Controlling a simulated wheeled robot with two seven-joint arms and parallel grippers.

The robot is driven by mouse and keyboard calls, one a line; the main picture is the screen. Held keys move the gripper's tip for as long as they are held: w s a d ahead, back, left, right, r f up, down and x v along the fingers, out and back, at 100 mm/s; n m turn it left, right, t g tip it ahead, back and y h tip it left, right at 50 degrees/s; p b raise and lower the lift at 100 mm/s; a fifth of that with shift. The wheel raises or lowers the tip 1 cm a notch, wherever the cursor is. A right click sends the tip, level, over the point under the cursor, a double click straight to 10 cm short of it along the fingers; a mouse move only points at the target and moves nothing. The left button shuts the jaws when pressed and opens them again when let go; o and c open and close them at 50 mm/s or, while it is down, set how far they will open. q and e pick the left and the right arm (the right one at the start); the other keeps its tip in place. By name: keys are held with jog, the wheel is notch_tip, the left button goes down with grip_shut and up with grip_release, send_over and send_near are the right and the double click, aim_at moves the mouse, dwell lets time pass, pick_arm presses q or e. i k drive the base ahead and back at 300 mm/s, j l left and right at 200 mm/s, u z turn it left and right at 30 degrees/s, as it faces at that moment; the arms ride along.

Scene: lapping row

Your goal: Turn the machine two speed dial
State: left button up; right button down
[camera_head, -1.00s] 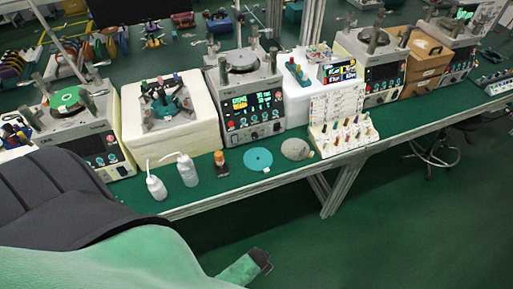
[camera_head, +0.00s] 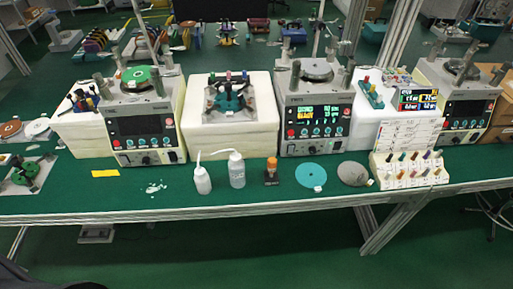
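Three grey lapping machines stand in a row on the green bench. The middle machine (camera_head: 318,108) has a lit display (camera_head: 312,113) with coloured readouts and a row of small knobs below it. It is likely machine two, but its label is too small to read. A larger dark knob (camera_head: 312,146) sits low on its front; which knob is the speed dial I cannot tell. The left machine (camera_head: 146,112) carries a green disc on top and has a dark screen. The right machine (camera_head: 462,100) is also dark-screened. Neither of my grippers is in view.
Two white squeeze bottles (camera_head: 237,170), an orange-capped bottle (camera_head: 271,171), a teal disc (camera_head: 311,175) and a grey disc (camera_head: 353,174) stand or lie before the middle machine. A rack of coloured pegs (camera_head: 409,170) is to its right. The bench front edge (camera_head: 200,212) is clear.

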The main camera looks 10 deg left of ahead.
aim_at(312, 150)
jog(key=i+l+u, duration=0.1)
jog(key=l+u, duration=1.35)
jog(key=k+l+u, duration=0.2)
jog(key=l+u, duration=0.3)
jog(key=l, duration=0.1)
